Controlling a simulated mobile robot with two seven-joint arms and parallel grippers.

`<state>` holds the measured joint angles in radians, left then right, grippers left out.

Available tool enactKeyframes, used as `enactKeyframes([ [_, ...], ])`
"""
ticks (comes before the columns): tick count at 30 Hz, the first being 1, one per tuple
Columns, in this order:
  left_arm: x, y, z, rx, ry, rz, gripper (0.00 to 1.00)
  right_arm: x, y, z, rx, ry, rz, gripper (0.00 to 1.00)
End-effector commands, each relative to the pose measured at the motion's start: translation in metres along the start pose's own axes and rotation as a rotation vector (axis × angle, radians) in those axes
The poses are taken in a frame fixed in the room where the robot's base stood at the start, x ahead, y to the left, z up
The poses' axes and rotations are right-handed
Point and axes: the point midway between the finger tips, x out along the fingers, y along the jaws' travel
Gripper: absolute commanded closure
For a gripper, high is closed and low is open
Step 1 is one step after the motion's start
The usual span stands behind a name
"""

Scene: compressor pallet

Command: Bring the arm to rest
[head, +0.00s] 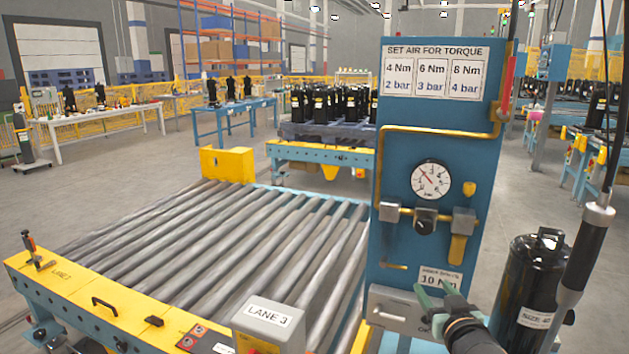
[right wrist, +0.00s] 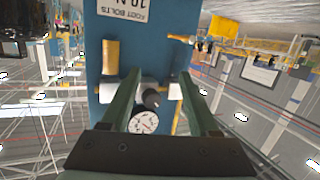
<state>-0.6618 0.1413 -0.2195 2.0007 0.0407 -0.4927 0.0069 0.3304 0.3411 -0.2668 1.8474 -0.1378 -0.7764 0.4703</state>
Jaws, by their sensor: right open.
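My right gripper (head: 438,292) is at the lower right of the head view, in front of the bottom of the blue air panel (head: 430,150). Its green fingers are apart with nothing held, and it also shows in the right wrist view (right wrist: 160,78). That view shows the panel upside down, with the round gauge (right wrist: 143,122) and the black regulator knob (right wrist: 151,98) seen between the fingers. In the head view the gauge (head: 431,180) and knob (head: 425,219) are above the gripper. I cannot tell whether the gripper touches the panel. My left gripper is not in view.
A roller conveyor (head: 230,235) with a yellow front rail fills the left and middle. A black compressor (head: 530,285) stands right of the panel, with a hanging tool (head: 585,255) beside it. A pallet of black compressors (head: 325,130) is behind. Grey floor is open at left.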

Motion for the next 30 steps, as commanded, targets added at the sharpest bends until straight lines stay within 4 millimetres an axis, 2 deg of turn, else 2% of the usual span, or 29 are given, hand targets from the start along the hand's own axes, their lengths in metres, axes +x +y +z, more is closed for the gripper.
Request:
enactKeyframes([
  [1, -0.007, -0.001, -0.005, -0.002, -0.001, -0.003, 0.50, -0.011, -0.010, 0.030, -0.004, -0.057, -0.028, 0.39],
  [6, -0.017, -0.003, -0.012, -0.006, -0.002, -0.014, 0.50, -0.058, -0.038, 0.126, -0.021, -0.205, -0.115, 0.39],
  [8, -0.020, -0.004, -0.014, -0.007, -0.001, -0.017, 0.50, -0.080, -0.046, 0.155, -0.021, -0.255, -0.142, 0.39],
  [12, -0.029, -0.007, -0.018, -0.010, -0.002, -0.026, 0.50, -0.141, -0.063, 0.217, -0.017, -0.367, -0.194, 0.39],
  [15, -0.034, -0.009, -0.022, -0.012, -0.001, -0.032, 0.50, -0.187, -0.072, 0.251, -0.010, -0.436, -0.220, 0.39],
  [18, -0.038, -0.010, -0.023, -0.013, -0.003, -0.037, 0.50, -0.227, -0.077, 0.274, -0.005, -0.491, -0.236, 0.39],
  [21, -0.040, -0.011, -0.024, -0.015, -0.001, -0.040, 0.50, -0.256, -0.081, 0.288, -0.001, -0.528, -0.245, 0.39],
  [25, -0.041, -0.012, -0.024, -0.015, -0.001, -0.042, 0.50, -0.274, -0.082, 0.297, 0.000, -0.550, -0.250, 0.39],
  [30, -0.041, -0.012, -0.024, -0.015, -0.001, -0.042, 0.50, -0.276, -0.083, 0.299, -0.001, -0.553, -0.251, 0.39],
])
